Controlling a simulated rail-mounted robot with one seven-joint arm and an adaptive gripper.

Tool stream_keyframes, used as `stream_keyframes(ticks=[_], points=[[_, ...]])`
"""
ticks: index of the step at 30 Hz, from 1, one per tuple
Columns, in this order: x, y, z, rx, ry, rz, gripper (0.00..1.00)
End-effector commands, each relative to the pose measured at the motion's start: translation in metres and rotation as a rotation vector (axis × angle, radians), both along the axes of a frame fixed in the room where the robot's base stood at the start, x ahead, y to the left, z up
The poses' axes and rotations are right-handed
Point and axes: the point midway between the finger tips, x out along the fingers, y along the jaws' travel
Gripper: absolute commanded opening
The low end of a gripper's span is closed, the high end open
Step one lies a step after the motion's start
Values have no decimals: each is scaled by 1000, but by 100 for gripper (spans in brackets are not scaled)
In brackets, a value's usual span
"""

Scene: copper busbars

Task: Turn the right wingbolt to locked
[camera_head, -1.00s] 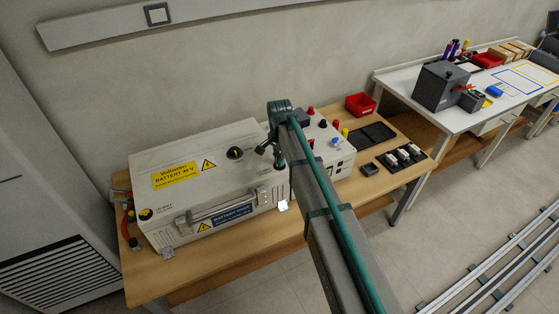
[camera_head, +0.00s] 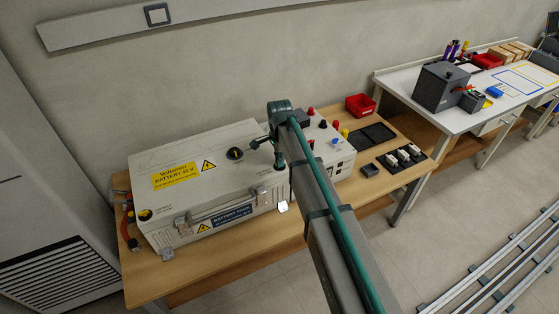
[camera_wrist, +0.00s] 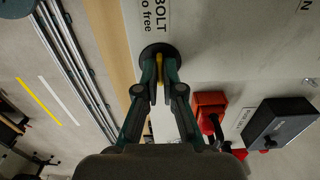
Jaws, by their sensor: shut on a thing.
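The right wingbolt (camera_wrist: 160,84) shows in the wrist view as a narrow yellow wing in a round black base (camera_wrist: 159,51) on the pale lid of the battery case (camera_head: 205,155). My gripper (camera_wrist: 160,88) is shut on the wing, one finger on each side. Part of the wing is hidden between the fingers. A label (camera_wrist: 155,15) ending in "BOLT" and "to free" lies beside the base. In the head view my gripper (camera_head: 279,163) is at the right end of the case, where my arm hides the right wingbolt. The left wingbolt (camera_head: 145,214) is at the front left.
A black box (camera_wrist: 280,124) and a red part (camera_wrist: 210,104) stand close to the right of my gripper in the wrist view. A dark knob (camera_head: 235,154) rises from the lid. A red bin (camera_head: 360,104) stands farther right on the wooden bench.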

Motion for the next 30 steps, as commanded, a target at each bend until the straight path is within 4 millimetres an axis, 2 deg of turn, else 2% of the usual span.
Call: stream_keyframes(ticks=[4,6,9,20,25,30], points=[[0,0,0,0,-1,-2,0],[0,0,0,0,-1,-1,16],[0,0,0,0,-1,-1,31],[0,0,3,0,-1,0,31],[0,0,20,1,-2,0,31],[1,0,51,1,-4,0,31]])
